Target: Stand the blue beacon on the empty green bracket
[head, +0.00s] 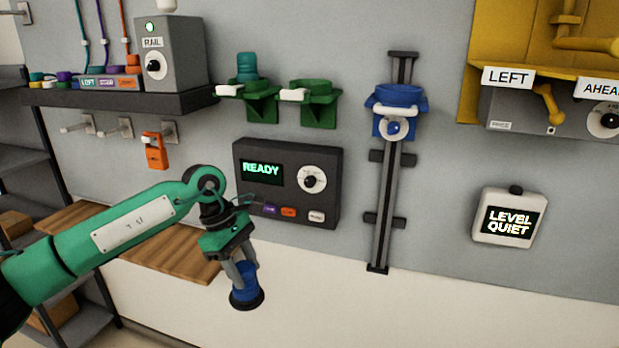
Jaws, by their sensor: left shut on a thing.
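My left gripper (238,268) points down at lower centre, shut on the blue beacon (247,282). The beacon is a short blue cylinder with a wider dark rim at its lower end. It hangs in the air, apart from the wall and the shelf. Two green brackets are on the wall above. The left green bracket (257,104) holds a teal cylinder (247,66). The right green bracket (318,110) is empty, with a white lever at its left side. My right gripper is not in view.
A dark panel (242,200) reading READY sits below the brackets. A vertical rail (380,225) with a blue holder (402,96) stands to their right. A wooden shelf (185,252) is behind my left arm. A LEVEL QUIET box (483,212) and yellow housing (482,50) are at right.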

